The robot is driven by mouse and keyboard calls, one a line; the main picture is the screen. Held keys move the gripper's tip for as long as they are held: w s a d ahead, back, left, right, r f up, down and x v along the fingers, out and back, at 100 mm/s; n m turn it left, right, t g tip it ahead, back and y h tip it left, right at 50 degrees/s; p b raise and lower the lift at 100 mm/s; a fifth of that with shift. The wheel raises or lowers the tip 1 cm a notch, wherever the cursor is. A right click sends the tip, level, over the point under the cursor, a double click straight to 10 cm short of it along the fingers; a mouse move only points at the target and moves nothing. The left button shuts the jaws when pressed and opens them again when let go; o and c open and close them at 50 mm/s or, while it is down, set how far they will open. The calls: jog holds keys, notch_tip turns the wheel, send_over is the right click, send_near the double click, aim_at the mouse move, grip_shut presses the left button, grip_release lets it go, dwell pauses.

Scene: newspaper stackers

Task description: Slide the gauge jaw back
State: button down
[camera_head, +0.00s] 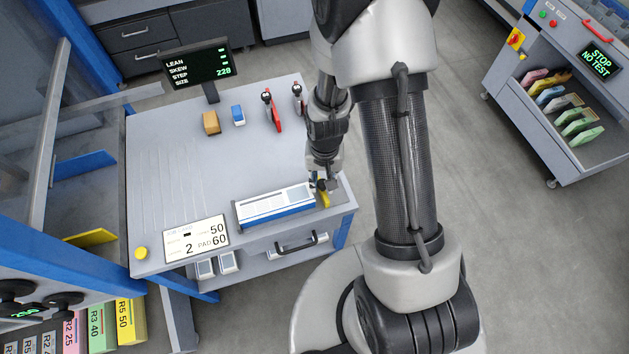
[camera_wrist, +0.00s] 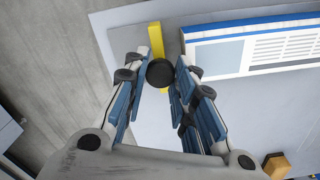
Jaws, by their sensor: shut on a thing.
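The gauge jaw, a yellow bar (camera_head: 325,200) with a round black knob (camera_wrist: 160,72), stands at the right end of a blue and white newspaper stack (camera_head: 275,206) on the grey table. In the wrist view the yellow bar (camera_wrist: 155,36) is upright in the picture, beside the short end of the stack (camera_wrist: 255,45); I cannot tell whether they touch. My gripper (camera_head: 323,182) is low over the table's right front corner. In the wrist view its fingertips (camera_wrist: 161,76) are shut on the black knob, one on each side. The arm partly hides the jaw in the head view.
The grey table (camera_head: 170,170) is clear at left. An orange-brown block (camera_head: 211,122), a blue and white block (camera_head: 239,115) and a red-handled tool (camera_head: 273,112) stand at its back. A screen (camera_head: 202,65) reads 228. A placard (camera_head: 196,240) and yellow button (camera_head: 141,253) lie in front.

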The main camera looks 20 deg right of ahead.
jog(key=shift+d, duration=1.2)
jog(key=shift+a, duration=0.1)
jog(key=c, duration=1.3)
grip_release()
notch_tip(320, 180, up, 12)
